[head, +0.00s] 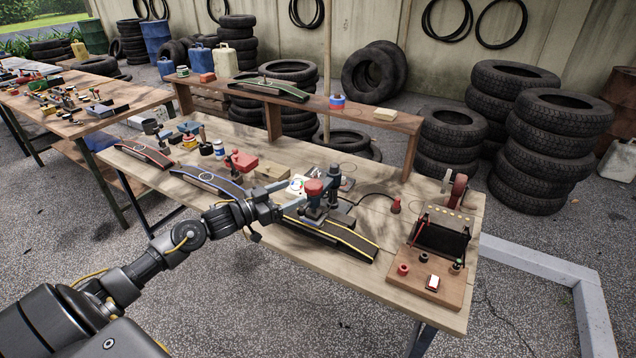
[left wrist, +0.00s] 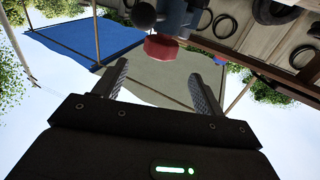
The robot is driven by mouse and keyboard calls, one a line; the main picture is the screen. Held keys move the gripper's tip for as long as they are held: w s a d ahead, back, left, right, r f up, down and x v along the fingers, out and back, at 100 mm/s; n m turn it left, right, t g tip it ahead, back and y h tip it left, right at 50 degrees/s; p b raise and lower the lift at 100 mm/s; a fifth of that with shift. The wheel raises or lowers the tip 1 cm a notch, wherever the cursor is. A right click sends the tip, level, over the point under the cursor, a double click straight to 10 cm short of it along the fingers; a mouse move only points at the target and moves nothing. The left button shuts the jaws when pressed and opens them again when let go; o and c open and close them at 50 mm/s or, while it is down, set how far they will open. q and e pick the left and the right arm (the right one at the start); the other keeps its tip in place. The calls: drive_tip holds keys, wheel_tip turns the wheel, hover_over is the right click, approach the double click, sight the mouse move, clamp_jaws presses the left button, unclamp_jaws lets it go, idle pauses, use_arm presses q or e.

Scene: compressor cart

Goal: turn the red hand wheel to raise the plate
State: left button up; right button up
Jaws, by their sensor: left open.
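A red round hand wheel (head: 314,187) sits on top of a small dark stand with a grey column, on the near middle of the workbench. In the left wrist view a red faceted piece (left wrist: 161,46), which looks like this wheel, shows beyond the fingertips. My left gripper (head: 290,198) reaches in from the left, just left of the wheel. Its fingers are spread with nothing between them, and they look apart from the wheel. A flat dark plate (head: 340,217) appears at the stand's lower part, partly hidden. My right gripper is not in view.
A black ramp with yellow edges (head: 345,237) lies in front of the stand. A wooden board with a black panel (head: 440,236) and an upright dark-red wheel (head: 458,192) are at the right. A raised shelf (head: 390,118) runs behind.

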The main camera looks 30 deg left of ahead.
sight(318, 180)
use_arm(q)
drive_tip(key=p+x, duration=0.1)
drive_tip(key=x, duration=0.8)
drive_tip(key=shift+r+p, duration=0.1)
drive_tip(key=shift+p, duration=0.2)
drive_tip(key=shift+w+d, duration=0.25)
drive_tip(key=shift+w, duration=0.35)
drive_tip(key=shift+c, duration=0.2)
drive_tip(key=c, duration=0.9)
drive_tip(key=shift+c, duration=0.2)
